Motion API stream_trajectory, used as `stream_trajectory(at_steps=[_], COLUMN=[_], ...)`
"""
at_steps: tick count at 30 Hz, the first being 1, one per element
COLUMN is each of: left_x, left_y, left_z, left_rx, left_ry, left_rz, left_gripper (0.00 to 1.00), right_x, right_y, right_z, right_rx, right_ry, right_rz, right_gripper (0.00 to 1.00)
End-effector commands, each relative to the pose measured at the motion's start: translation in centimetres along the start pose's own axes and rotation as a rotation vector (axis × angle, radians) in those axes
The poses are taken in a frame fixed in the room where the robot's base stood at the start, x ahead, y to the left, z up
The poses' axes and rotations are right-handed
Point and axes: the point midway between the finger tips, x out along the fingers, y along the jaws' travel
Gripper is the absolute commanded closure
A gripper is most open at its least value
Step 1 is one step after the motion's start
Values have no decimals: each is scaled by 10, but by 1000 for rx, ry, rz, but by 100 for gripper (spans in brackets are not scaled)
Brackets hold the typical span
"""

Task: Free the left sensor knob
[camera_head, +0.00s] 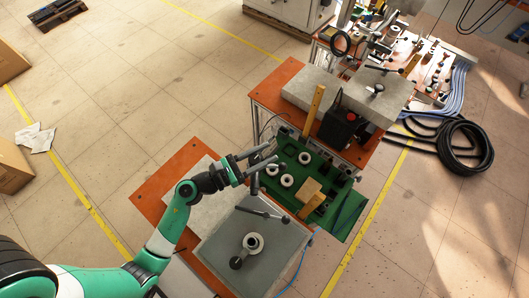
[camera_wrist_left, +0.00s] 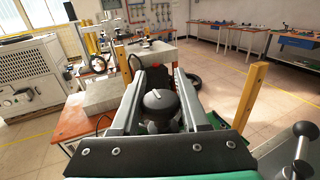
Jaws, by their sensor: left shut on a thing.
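My left gripper (camera_head: 272,153) reaches in from the left over the grey plate and the near edge of the green mat. In the left wrist view, its two fingers (camera_wrist_left: 164,80) stand on either side of a dark rounded knob (camera_wrist_left: 160,104) with a light slot or bar on top. The gripper is shut on this knob. In the head view, I cannot make out the knob clearly between the fingers; a dark post (camera_head: 254,183) shows just below them. Whether this is the left sensor knob cannot be told for certain. My right gripper is not in view.
The green mat (camera_head: 346,216) holds several rings and a wooden block (camera_head: 311,190). A black box (camera_head: 338,127) and an upright wooden bar (camera_head: 315,108) stand behind.

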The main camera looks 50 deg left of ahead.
Motion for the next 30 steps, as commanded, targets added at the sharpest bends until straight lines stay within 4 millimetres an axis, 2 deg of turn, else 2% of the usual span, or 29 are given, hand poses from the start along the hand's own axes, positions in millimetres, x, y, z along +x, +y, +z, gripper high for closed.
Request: stream_trajectory(at_steps=[6, 7, 11, 25, 30], left_x=[0, 0, 0, -2, -22], left_y=[0, 0, 0, 0, 2], left_z=[0, 0, 0, 0, -2], left_rx=[0, 0, 0, 0, -2], left_ry=[-2, -2, -2, -1, 0], left_rz=[1, 1, 1, 0, 4], left_gripper=[100, 52, 28, 28, 28], right_x=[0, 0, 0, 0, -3], right_y=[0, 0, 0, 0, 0], right_z=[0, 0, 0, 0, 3], right_rx=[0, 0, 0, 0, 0], right_ry=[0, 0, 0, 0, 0], right_rz=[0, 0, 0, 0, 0], right_gripper=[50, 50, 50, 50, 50])
